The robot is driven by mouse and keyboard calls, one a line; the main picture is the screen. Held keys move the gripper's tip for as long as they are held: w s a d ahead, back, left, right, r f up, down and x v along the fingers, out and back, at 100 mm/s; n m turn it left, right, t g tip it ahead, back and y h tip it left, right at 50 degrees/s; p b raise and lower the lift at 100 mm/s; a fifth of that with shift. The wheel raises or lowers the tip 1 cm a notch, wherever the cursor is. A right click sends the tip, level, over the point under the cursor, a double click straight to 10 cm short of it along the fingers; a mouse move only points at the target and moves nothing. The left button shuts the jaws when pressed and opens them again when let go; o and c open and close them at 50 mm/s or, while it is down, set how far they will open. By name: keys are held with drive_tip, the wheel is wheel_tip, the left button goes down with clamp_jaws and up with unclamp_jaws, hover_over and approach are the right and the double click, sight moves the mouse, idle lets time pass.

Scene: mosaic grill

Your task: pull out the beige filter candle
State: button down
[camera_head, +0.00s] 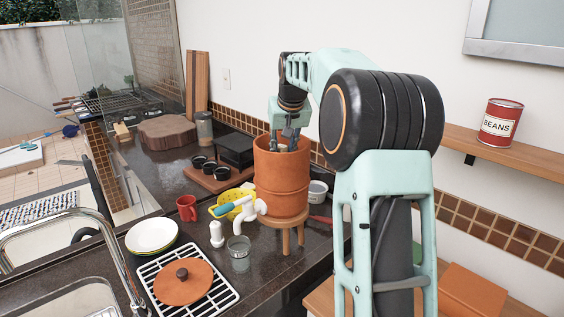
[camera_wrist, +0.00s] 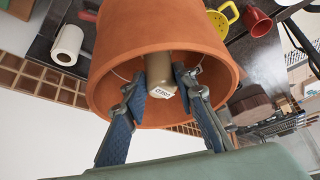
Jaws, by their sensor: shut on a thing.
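The beige filter candle (camera_wrist: 174,70) is inside the terracotta filter pot (camera_wrist: 125,35), seen through its open top in the wrist view. A white label with dark lettering is on its near end. My gripper (camera_wrist: 168,80) reaches into the pot, its blue-padded fingers on either side of the candle and shut on it. In the head view the pot (camera_head: 281,185) stands upright on a wooden stool (camera_head: 289,223), with a white tap low on its side. My gripper (camera_head: 287,142) comes down into the pot's mouth there. The pot wall hides the candle in the head view.
A terracotta lid (camera_head: 182,285) lies on a white rack (camera_head: 213,293). A white dome-topped piece (camera_head: 217,235), a glass (camera_head: 239,255), a red mug (camera_head: 187,208) and a yellow colander (camera_head: 222,207) stand near the pot. A tiled wall is close behind it.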

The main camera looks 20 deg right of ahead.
drive_tip(key=shift+r+p, duration=0.45)
drive_tip(key=shift+r, duration=0.15)
idle(0.4)
drive_tip(key=shift+r+p, duration=1.75)
drive_tip(key=shift+r, duration=0.15)
